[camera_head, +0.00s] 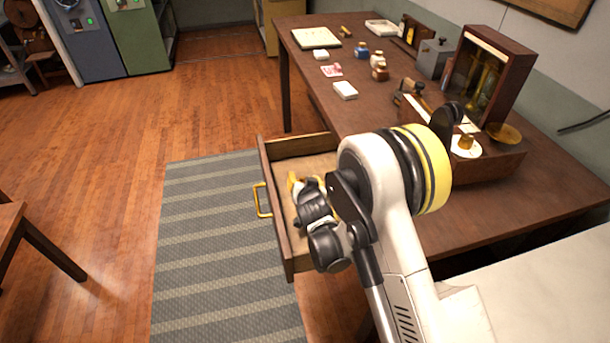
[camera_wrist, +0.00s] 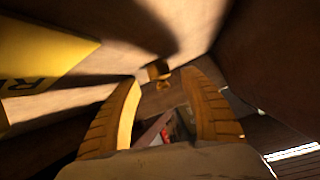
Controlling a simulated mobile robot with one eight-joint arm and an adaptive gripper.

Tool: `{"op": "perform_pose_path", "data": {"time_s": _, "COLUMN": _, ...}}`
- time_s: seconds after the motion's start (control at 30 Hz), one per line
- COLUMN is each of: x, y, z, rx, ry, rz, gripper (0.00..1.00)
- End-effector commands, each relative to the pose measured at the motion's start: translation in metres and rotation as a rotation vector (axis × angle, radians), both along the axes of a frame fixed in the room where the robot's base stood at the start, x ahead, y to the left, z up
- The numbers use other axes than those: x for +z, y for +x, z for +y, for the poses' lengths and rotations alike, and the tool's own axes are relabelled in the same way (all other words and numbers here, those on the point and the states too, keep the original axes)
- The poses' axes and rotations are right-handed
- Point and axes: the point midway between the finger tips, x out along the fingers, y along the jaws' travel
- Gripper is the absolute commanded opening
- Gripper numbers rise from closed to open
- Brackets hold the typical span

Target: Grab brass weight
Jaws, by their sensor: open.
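My gripper (camera_wrist: 162,84) is open, its two ribbed yellow fingers reaching into the open desk drawer (camera_head: 276,210). A small brass-coloured block (camera_wrist: 158,70), possibly the brass weight, shows just beyond and between the fingertips in the wrist view. Nothing is visibly held, and I cannot tell how far the block is from the fingers. In the head view my arm and wrist hide much of the drawer's inside. Another small brass piece (camera_head: 466,142) stands on a white disc on the scale's wooden base on the desk.
A yellow lettered item (camera_wrist: 40,58) lies left of the fingers. The drawer walls are close around my gripper. The desk (camera_head: 420,190) carries a wooden scale case (camera_head: 493,78), bottles (camera_head: 379,70) and white boxes (camera_head: 345,90). A striped rug (camera_head: 215,245) covers clear floor at left.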

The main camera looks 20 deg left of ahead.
Motion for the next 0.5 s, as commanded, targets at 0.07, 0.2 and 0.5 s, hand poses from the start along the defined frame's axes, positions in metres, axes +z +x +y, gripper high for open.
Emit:
{"op": "perform_pose_path", "data": {"time_s": 0.07, "x": -0.002, "y": -0.0015, "z": 0.0015, "rx": 0.001, "ry": 0.0, "rz": 0.001, "gripper": 0.52}}
{"op": "perform_pose_path", "data": {"time_s": 0.2, "x": -0.0017, "y": -0.0013, "z": 0.0013, "rx": 0.001, "ry": 0.0, "rz": 0.001, "gripper": 0.52}}
{"op": "perform_pose_path", "data": {"time_s": 0.5, "x": -0.0017, "y": -0.0012, "z": 0.0011, "rx": 0.0, "ry": 0.0, "rz": 0.001, "gripper": 0.0}}
